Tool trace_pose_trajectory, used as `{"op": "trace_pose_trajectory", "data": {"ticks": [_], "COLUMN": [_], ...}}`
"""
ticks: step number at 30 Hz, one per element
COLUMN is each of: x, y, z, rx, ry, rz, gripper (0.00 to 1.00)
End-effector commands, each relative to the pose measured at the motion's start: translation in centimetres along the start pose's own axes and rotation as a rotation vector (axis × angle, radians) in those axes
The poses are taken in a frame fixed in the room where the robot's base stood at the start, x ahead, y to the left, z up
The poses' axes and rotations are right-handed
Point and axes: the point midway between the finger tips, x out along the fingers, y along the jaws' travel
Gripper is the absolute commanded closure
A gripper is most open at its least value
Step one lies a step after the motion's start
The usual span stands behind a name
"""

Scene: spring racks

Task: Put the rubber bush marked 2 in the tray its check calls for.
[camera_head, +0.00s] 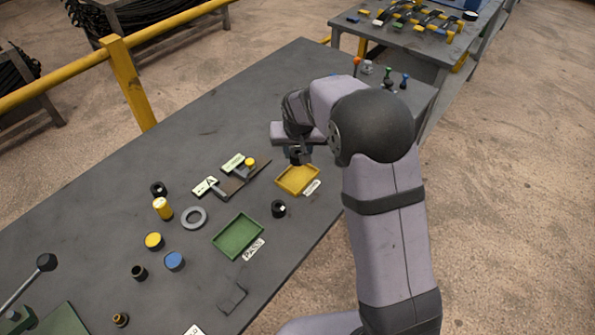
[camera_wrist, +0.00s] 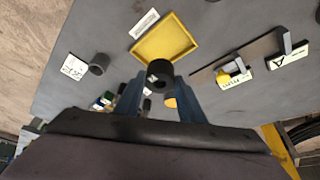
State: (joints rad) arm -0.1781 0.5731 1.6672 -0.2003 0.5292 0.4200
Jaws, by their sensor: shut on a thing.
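My gripper (camera_wrist: 158,88) is shut on a black rubber bush (camera_wrist: 159,73); a small pale mark shows on it, too small to read. In the head view my gripper (camera_head: 299,158) is just beyond the yellow tray (camera_head: 297,180), with the bush as a dark shape below it. In the wrist view the bush overlaps the near edge of the yellow tray (camera_wrist: 165,38), which looks empty. The empty green tray (camera_head: 238,236) lies nearer, with a card reading PASS. A gauge-like fixture (camera_head: 236,180) with a yellow knob and white cards stands left of the yellow tray.
Another dark bush (camera_head: 279,209) stands between the trays. A grey ring (camera_head: 194,217), yellow and blue pieces and several dark bushes lie to the left. In the wrist view a dark cylinder (camera_wrist: 99,63) stands beside a white card (camera_wrist: 72,68). The table's far left is clear.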

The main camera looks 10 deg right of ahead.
Motion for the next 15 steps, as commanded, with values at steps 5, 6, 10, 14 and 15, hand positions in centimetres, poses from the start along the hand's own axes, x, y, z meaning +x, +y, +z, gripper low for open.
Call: {"op": "trace_pose_trajectory", "data": {"ticks": [5, 6, 10, 14, 15], "x": [2.5, 2.9, 3.6, 3.7, 3.8], "y": [0.0, 0.0, 0.0, 0.0, 0.0], "z": [1.1, 1.3, 1.5, 1.5, 1.6], "rx": [-0.001, -0.001, -0.001, 0.000, -0.001], "ry": [-0.004, -0.003, -0.001, 0.001, 0.000], "rz": [0.001, 0.001, 0.001, 0.001, 0.001], "gripper": [0.91, 0.91, 0.91, 0.91, 0.91]}}
